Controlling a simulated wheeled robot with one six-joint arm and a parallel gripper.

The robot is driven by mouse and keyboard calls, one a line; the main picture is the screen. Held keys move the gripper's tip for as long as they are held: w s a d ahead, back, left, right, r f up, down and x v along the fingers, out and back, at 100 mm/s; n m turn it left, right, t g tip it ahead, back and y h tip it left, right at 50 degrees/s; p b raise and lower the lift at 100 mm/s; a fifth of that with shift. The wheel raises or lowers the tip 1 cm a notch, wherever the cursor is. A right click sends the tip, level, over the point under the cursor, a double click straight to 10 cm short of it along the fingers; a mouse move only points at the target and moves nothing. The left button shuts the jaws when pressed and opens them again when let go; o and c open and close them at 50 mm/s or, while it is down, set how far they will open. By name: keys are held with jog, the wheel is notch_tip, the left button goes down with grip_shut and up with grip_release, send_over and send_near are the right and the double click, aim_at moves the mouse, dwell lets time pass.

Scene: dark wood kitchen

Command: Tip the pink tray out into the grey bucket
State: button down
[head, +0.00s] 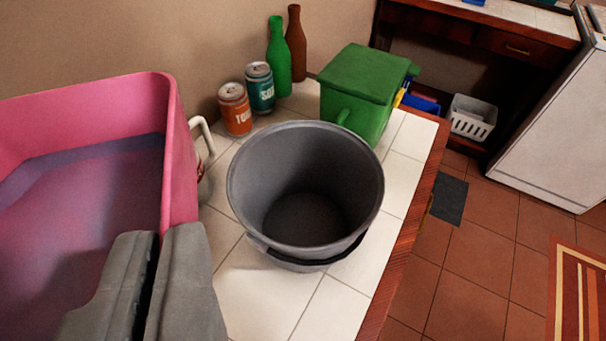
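The pink tray (179,170) fills the left side of the view, close to the camera and cut off by the left edge. The visible part of its inside shows no loose items; the rest is out of view. My gripper (157,240) is at the bottom left, its two grey fingers closed around the tray's near right wall. The grey bucket (305,185) stands upright on the white tiled counter, right of the tray and apart from it in the picture. Its inside looks empty.
Behind the bucket stand an orange can (235,109), a teal can (260,88), a green bottle (279,57), a brown bottle (296,43) and a green bin (365,90). The counter's wooden edge (412,235) is right of the bucket. A mug handle (205,135) shows beside the tray.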

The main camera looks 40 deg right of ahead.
jog(key=d+f+m+y, duration=0.2)
jog(key=d+f, duration=0.1)
jog(key=f, duration=0.2)
jog(key=shift+d+g, duration=0.35)
jog(key=shift+g, duration=0.05)
jog(key=shift+d+p, duration=0.15)
jog(key=shift+p, duration=0.15)
jog(key=shift+w+d+f+m+y, duration=0.1)
jog(key=shift+d+f+m+y, duration=0.2)
jog(key=shift+f, duration=0.35)
jog(key=shift+d+f+m+y, duration=0.1)
jog(key=shift+d+f+y, duration=0.25)
jog(key=shift+f, duration=0.25)
jog(key=shift+d+f+p, duration=0.35)
jog(key=shift+f+p, duration=0.35)
jog(key=shift+p, duration=0.25)
jog(key=shift+d+f+m+y+p, duration=0.2)
jog(key=shift+d+m+y+p, duration=0.2)
jog(key=shift+d, duration=0.15)
jog(key=shift+d+f+m+y+p, duration=0.15)
jog(key=shift+d+m+y+p, duration=0.15)
jog(key=shift+d, duration=0.2)
dwell(0.9)
jog(key=shift+w+d+f+m+g+y+p, duration=0.1)
jog(key=shift+d+f+m+g+y+p, duration=0.2)
jog(key=shift+d+f+m+y+p, duration=0.25)
dwell(0.7)
